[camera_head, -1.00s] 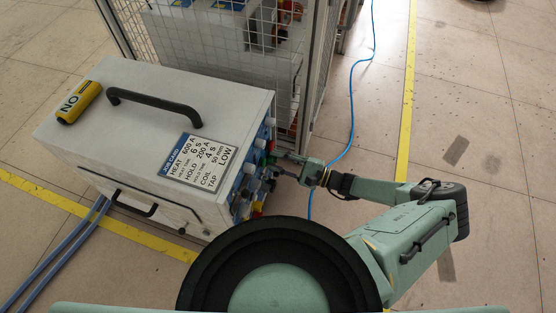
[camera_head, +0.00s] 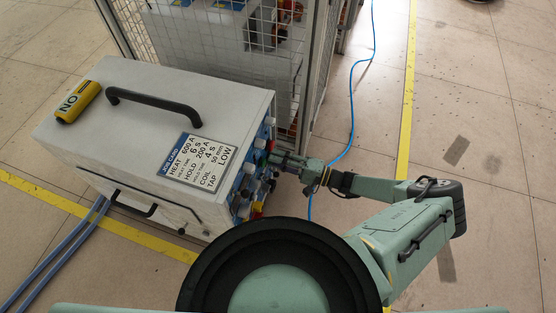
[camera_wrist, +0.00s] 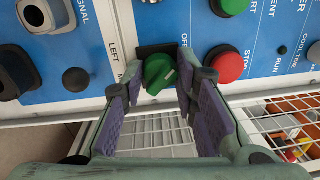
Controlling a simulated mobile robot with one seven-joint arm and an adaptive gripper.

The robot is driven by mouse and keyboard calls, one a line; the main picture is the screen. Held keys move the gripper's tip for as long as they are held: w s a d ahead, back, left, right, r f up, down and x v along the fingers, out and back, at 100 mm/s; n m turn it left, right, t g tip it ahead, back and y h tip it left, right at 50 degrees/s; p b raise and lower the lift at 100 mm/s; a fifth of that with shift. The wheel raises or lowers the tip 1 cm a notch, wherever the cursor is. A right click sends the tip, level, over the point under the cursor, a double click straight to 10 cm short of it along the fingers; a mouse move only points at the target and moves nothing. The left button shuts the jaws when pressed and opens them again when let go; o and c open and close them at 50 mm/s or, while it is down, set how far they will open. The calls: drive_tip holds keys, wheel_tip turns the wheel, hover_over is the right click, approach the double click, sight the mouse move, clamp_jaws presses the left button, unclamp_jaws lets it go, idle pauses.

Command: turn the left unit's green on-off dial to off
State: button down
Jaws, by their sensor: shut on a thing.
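The green on-off dial (camera_wrist: 158,73) is on the blue and white front panel of the left unit, under the "OFF" lettering in the wrist view. My gripper (camera_wrist: 161,80) has its purple-padded fingers on both sides of the dial and is shut on it. The dial's grip appears tilted in the wrist view. In the head view my gripper (camera_head: 273,160) reaches the panel side of the white unit (camera_head: 110,100) from the right. There the fingers mostly hide the dial.
A red stop button (camera_wrist: 224,64), a green start button (camera_wrist: 233,4) and a black knob (camera_wrist: 76,80) are close beside the dial. A wire mesh cage (camera_head: 272,40) stands behind the unit.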

idle(0.4)
drive_tip(key=c, duration=1.3)
unclamp_jaws()
drive_tip(key=shift+d, duration=0.1)
drive_tip(key=v, duration=1.2)
